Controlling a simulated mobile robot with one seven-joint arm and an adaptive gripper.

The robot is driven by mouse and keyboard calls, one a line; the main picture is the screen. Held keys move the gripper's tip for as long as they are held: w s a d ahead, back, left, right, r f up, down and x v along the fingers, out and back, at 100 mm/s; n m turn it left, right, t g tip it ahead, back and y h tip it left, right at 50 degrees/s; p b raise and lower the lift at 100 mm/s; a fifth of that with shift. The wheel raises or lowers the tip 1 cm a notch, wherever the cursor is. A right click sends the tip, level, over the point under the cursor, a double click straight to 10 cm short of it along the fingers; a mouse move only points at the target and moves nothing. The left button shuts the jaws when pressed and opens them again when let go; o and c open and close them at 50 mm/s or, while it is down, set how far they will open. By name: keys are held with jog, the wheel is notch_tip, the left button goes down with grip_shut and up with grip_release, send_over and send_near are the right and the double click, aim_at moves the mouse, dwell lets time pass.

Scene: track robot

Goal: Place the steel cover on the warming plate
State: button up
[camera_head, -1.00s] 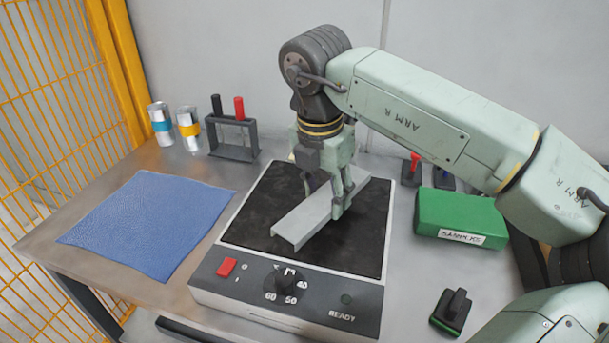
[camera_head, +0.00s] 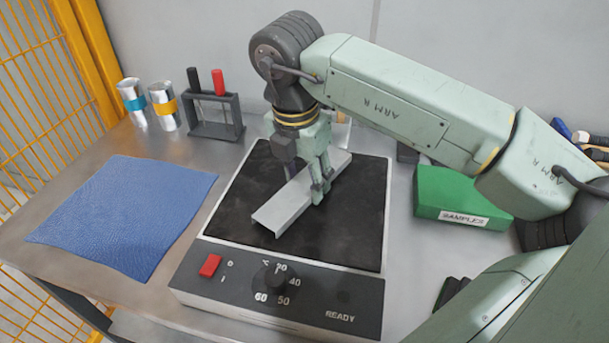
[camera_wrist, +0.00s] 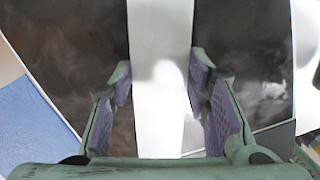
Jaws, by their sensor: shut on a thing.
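The steel cover (camera_head: 283,208) is a long grey channel-shaped piece lying diagonally over the dark top of the warming plate (camera_head: 345,225). My gripper (camera_head: 319,190) points down and is shut on the cover near its middle. In the wrist view the cover (camera_wrist: 160,75) runs between the two purple-padded fingers (camera_wrist: 161,100), with the dark plate top (camera_wrist: 62,60) on both sides. The cover is at or just above the plate surface; I cannot tell whether it touches. Its far end is partly hidden by my gripper.
A blue mat (camera_head: 120,215) lies left of the plate. Two cans (camera_head: 133,103) (camera_head: 164,106) and a rack (camera_head: 214,117) with black and red handles stand behind it. A green samples box (camera_head: 455,196) is to the right. The plate's front panel has a red switch (camera_head: 210,265) and a dial (camera_head: 275,279).

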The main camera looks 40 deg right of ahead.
aim_at(299, 189)
jog(key=shift+f, duration=0.2)
jog(key=o, duration=1.3)
jog(key=shift+c, duration=0.2)
jog(key=shift+r, duration=0.15)
notch_tip(299, 189, up, 12)
jog(key=a+p, duration=0.1)
jog(key=p, duration=0.5)
jog(key=shift+s+a, duration=0.3)
jog(key=shift+a, duration=0.05)
